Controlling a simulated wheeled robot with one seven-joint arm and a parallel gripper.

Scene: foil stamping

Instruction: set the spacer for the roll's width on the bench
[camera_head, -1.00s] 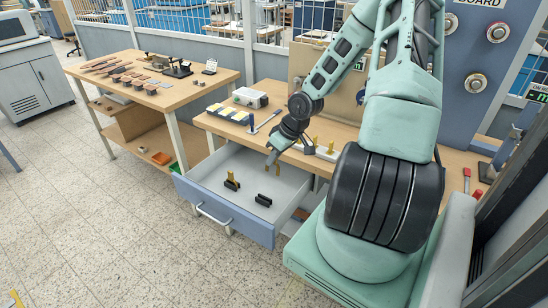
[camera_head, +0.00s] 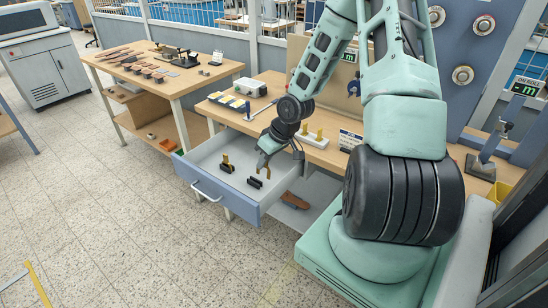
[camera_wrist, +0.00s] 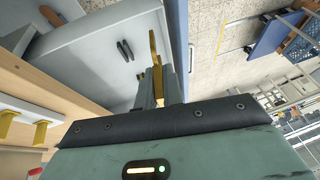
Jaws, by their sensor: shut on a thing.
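My gripper (camera_head: 265,165) is over the open drawer (camera_head: 243,208), just above and right of a black slotted holder (camera_head: 255,182) that looks empty. It is shut on a thin yellow spacer (camera_wrist: 155,48), which sticks out past the fingers in the wrist view. A second black holder (camera_head: 227,167) with a yellow piece standing in it is in the drawer further left. The empty-looking holder shows in the wrist view as two dark bars (camera_wrist: 125,50), apart from the spacer. The bench (camera_head: 270,122) is behind the drawer. The roll cannot be made out.
On the bench, a white block (camera_head: 313,140) carries upright yellow pieces, beside a small sign (camera_head: 350,140). A tray of yellow and dark blocks (camera_head: 229,103) and a grey box (camera_head: 250,87) stand further left. A brown object (camera_head: 294,200) lies under the bench, right of the drawer.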

